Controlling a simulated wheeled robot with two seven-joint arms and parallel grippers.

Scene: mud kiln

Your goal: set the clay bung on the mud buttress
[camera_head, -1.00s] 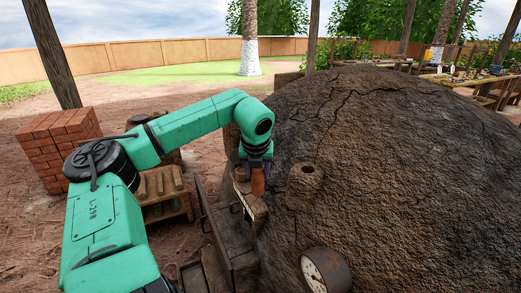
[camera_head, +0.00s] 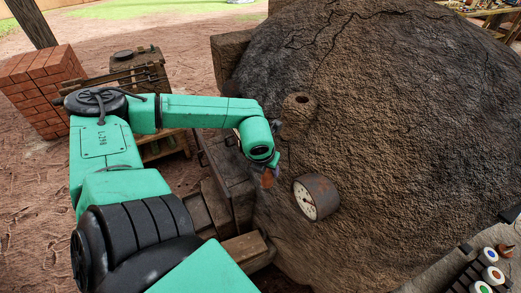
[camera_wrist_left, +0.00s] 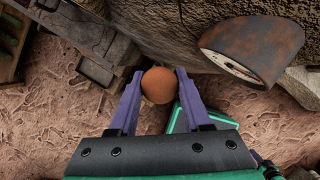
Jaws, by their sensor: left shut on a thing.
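My left gripper (camera_head: 266,164) is shut on the clay bung (camera_head: 268,179), a small orange-brown piece that hangs below the fingers close to the mound's left side. In the left wrist view the bung (camera_wrist_left: 159,86) shows as a round shape between the two purple fingers (camera_wrist_left: 158,76). A squared brown block (camera_head: 230,50) at the mound's back left may be the mud buttress; I cannot tell for sure. The held bung is well in front of that block, apart from it. My right gripper is not in view.
The big cracked mud kiln (camera_head: 400,130) fills the right. A holed stub (camera_head: 299,106) and a rusty dial gauge (camera_head: 316,197) stick out near the gripper. An open door (camera_head: 232,185) stands just left. Red bricks (camera_head: 42,85) and a wooden rack (camera_head: 140,68) are farther left.

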